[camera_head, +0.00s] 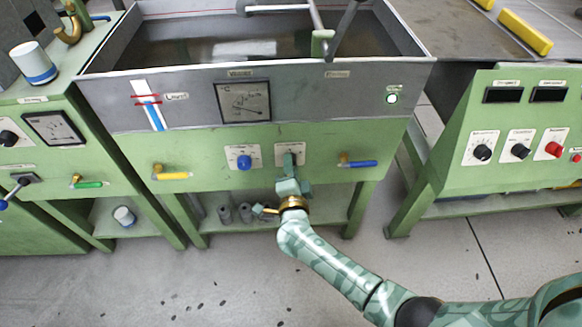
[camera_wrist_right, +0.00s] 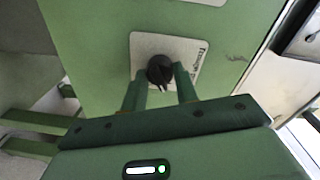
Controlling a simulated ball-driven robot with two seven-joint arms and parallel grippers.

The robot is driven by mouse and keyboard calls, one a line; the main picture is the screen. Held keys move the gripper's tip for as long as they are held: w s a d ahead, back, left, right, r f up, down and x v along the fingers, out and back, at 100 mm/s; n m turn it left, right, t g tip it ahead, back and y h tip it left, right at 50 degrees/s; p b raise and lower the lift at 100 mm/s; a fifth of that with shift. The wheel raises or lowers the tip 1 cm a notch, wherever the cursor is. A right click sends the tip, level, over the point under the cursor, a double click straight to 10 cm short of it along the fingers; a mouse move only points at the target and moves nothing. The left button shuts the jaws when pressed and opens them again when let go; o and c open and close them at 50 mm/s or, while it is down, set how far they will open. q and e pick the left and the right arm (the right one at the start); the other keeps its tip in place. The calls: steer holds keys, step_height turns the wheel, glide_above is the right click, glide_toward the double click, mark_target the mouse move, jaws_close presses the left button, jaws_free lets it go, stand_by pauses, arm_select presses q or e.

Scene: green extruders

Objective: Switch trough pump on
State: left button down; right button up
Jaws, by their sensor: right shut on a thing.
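The trough pump switch is a black rotary knob (camera_wrist_right: 160,68) on a white labelled plate (camera_wrist_right: 185,47), seen in the right wrist view. In the head view its plate (camera_head: 283,149) is on the green front panel, and the knob itself is hidden behind my gripper. My right gripper (camera_head: 289,163) reaches up to it from below. In the right wrist view the fingers of this gripper (camera_wrist_right: 161,78) stand on both sides of the knob, shut on it. The knob's pointer points down in that view. My left gripper is not in view.
A blue knob (camera_head: 243,162) sits just left of the plate. A yellow-handled valve (camera_head: 172,174) and a blue-handled valve (camera_head: 360,163) flank the panel. Above are a dial gauge (camera_head: 244,101) and a round green-rimmed lamp (camera_head: 392,99). A shelf below holds grey cylinders (camera_head: 245,212).

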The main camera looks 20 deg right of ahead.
steer(key=shift+f, duration=0.1)
stand_by(0.4)
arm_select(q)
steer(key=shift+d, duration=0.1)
arm_select(e)
steer(key=o, duration=1)
steer(key=shift+c, duration=0.2)
arm_select(q)
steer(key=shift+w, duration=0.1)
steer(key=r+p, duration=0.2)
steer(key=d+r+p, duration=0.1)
steer(key=p, duration=0.2)
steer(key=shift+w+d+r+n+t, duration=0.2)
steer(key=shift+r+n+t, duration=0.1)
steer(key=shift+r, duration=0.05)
arm_select(e)
steer(key=v, duration=1.6)
steer(key=shift+s, duration=0.2)
steer(key=shift+s, duration=0.1)
